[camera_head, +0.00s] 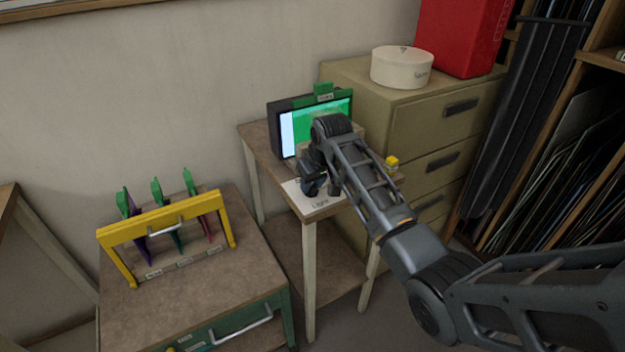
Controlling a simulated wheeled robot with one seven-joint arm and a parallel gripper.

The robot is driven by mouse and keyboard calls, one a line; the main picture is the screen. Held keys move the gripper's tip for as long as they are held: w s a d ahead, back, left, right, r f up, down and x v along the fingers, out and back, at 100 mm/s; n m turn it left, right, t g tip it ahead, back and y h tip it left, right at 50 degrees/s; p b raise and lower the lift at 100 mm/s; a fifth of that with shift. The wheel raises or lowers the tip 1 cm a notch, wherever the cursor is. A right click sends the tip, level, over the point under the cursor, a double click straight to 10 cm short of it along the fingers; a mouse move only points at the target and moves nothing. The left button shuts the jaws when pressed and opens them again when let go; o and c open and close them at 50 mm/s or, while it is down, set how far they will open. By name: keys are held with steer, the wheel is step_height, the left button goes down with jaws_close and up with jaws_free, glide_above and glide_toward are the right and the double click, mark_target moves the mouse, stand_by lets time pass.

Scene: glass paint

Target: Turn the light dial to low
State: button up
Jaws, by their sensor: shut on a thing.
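My gripper (312,183) is over the front of the small table (310,217), above a white panel (322,205) marked "Light". The light dial is hidden behind my gripper and wrist, so I cannot see which way it points. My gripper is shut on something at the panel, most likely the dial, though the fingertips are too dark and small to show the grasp. Behind it, a dark-framed screen (285,118) shows a green and white picture, with a green clip (323,93) on top.
A yellow rack (163,217) with green-handled tools stands on the cabinet at left. A small yellow object (392,161) sits right of my arm. A beige drawer cabinet (415,118) bears a round white box (402,68) and a red box (460,35). Shelves stand at right.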

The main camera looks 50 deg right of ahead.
stand_by(0.3)
steer(key=o, duration=1)
steer(key=shift+o, duration=0.2)
steer(key=v, duration=0.7)
steer(key=shift+r+b, duration=0.35)
steer(key=shift+b, duration=0.05)
steer(key=shift+s, duration=0.25)
